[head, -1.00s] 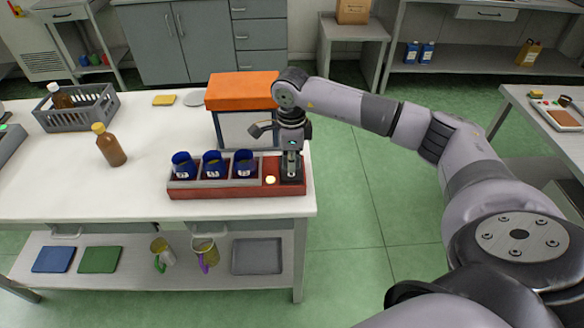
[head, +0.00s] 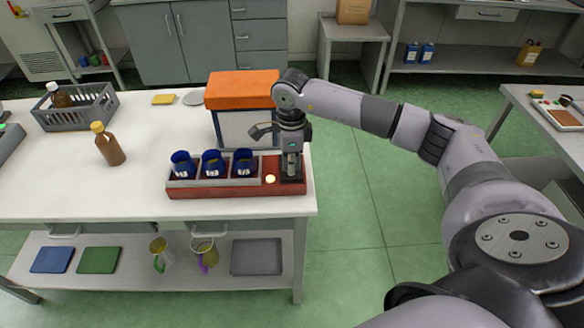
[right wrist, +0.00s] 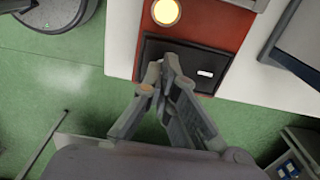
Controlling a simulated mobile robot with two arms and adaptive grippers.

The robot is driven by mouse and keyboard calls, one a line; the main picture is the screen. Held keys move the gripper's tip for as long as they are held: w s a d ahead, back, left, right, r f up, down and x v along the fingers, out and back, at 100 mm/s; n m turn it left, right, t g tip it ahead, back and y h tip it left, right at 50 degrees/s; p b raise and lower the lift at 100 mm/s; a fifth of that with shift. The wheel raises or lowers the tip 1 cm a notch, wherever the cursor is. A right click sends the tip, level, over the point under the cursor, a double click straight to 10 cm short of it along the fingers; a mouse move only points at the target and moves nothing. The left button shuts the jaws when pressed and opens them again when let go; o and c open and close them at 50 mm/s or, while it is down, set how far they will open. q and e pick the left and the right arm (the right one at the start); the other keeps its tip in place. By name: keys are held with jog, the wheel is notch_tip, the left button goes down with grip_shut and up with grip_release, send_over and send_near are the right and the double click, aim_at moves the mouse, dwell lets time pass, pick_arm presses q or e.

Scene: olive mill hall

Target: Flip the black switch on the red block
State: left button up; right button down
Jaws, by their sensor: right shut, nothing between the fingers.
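The red block (head: 215,190) lies along the front right part of the white table. Its black switch (right wrist: 222,64), with a small white mark, shows in the right wrist view, partly hidden behind my fingers. My right gripper (head: 291,177) points down over the block's right end; it also shows in the right wrist view (right wrist: 166,57). Its fingers are shut and empty, with the tips at the switch; I cannot tell whether they touch it. A round lamp (head: 270,179) beside the switch glows yellow, also in the right wrist view (right wrist: 165,11). My left gripper is not in view.
Several blue cups (head: 213,164) stand in a grey holder on the block. An orange-lidded box (head: 242,92) stands just behind. A brown bottle (head: 109,146) and a grey crate (head: 76,116) are farther left. The table middle is clear.

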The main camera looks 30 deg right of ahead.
jog(key=shift+f+b, duration=0.55)
jog(key=shift+f, duration=0.15)
jog(key=shift+r+p, duration=2.1)
jog(key=shift+r, duration=1.5)
jog(key=shift+a+f, duration=0.1)
